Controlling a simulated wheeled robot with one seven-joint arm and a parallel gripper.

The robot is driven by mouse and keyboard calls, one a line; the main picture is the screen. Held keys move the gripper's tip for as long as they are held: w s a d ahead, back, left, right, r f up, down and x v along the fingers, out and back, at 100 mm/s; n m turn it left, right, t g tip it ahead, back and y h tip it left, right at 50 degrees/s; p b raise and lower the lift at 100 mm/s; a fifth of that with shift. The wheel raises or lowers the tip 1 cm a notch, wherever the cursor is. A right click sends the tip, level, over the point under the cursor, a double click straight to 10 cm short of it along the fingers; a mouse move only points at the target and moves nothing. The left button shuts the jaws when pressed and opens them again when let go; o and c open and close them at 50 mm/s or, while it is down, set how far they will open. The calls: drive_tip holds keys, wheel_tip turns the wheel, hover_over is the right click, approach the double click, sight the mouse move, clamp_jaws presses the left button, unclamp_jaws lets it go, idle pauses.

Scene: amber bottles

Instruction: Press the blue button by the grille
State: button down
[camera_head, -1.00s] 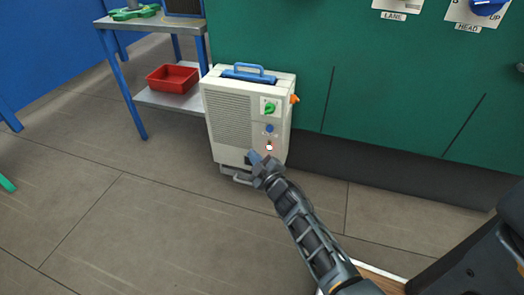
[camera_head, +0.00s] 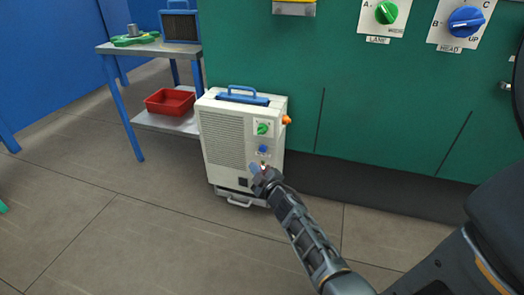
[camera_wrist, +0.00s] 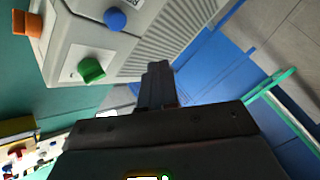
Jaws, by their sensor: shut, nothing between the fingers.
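The blue button (camera_head: 263,149) is on the front of a white box-shaped unit (camera_head: 218,190), to the right of its grille (camera_head: 223,139). It sits below a green knob (camera_head: 262,128). In the wrist view the blue button (camera_wrist: 115,19) is at the top, with the green knob (camera_wrist: 92,69) below it. My gripper (camera_head: 255,170) is shut and empty. In the head view it appears just below the button, overlapping the lower front of the unit. In the wrist view my gripper (camera_wrist: 158,70) points past the grille side, and no contact with the button shows.
An orange knob (camera_head: 286,120) sticks out of the unit's right side, and a blue handle (camera_head: 242,95) is on top. A grey shelf table (camera_head: 150,48) with a red bin (camera_head: 170,102) stands to the left. A green panel (camera_head: 300,70) is behind. Open floor lies in front.

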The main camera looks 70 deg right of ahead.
drive_tip(key=shift+w+d, duration=0.15)
drive_tip(key=shift+d, duration=1.3)
drive_tip(key=shift+w+d, duration=0.1)
drive_tip(key=shift+d, duration=1.35)
drive_tip(key=shift+d, duration=0.4)
drive_tip(key=shift+w+d, duration=0.1)
drive_tip(key=shift+d, duration=0.4)
idle(0.4)
drive_tip(key=shift+a, duration=0.9)
drive_tip(key=shift+s+a+p, duration=0.15)
drive_tip(key=shift+a+p, duration=0.05)
drive_tip(key=shift+a, duration=1.05)
drive_tip(key=shift+s+a+p, duration=0.15)
drive_tip(key=shift+a+p, duration=0.05)
drive_tip(key=shift+a, duration=1.05)
